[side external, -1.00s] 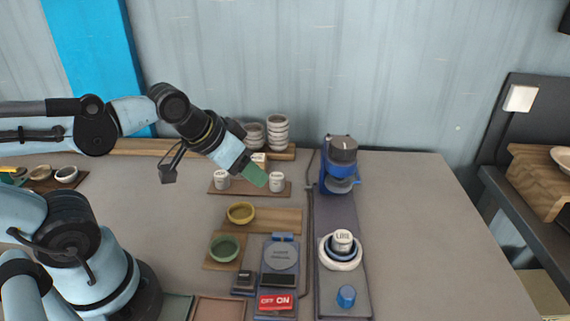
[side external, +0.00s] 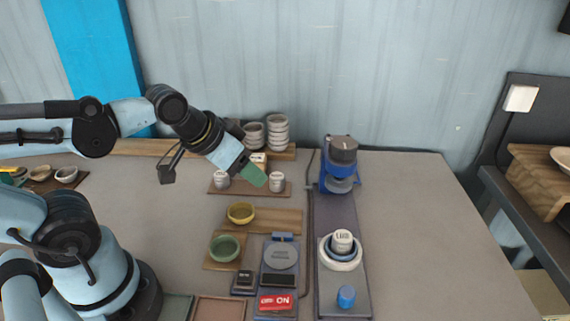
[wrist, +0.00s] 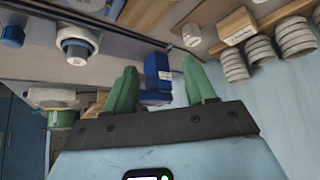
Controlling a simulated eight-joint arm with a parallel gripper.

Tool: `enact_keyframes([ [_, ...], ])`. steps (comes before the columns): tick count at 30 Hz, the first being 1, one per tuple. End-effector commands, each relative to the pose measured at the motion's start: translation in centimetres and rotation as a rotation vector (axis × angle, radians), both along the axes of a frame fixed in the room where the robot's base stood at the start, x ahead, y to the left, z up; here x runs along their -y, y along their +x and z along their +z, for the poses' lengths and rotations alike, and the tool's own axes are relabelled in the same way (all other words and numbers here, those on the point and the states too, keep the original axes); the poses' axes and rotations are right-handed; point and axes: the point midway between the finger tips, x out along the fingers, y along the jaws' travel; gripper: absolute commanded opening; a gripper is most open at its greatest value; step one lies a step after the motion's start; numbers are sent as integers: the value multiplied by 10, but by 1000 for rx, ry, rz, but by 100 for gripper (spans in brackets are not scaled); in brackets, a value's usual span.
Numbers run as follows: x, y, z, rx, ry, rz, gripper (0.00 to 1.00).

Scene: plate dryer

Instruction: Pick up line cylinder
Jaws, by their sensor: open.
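A white cylinder with dark lettering on top (side external: 342,238) stands upright in a blue and white round dish (side external: 341,262) on the dark strip to the right of centre; the lettering is too small to read surely. It also appears to show at the upper left of the wrist view (wrist: 76,46). My gripper (side external: 262,180) has green fingers and hangs up and to the left of this cylinder, well apart from it. In the wrist view its two fingers (wrist: 160,78) are spread with nothing held between them.
A blue machine with a dark top (side external: 341,165) stands behind the cylinder, and a blue knob (side external: 346,296) is in front. White cups (side external: 277,181), stacked bowls (side external: 277,130), a yellow bowl (side external: 241,212) and a green bowl (side external: 225,247) lie left. The table's right side is clear.

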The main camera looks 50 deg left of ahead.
Motion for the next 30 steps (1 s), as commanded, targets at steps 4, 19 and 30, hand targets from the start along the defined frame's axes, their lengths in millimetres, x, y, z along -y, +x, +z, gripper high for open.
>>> enact_keyframes([
  [4, 0, 0, 0, 0, 0, 0, 61],
  [19, 4, 5, -3, -47, -15, -56, 70],
  [30, 34, 35, -22, -165, -168, -490, 70],
])
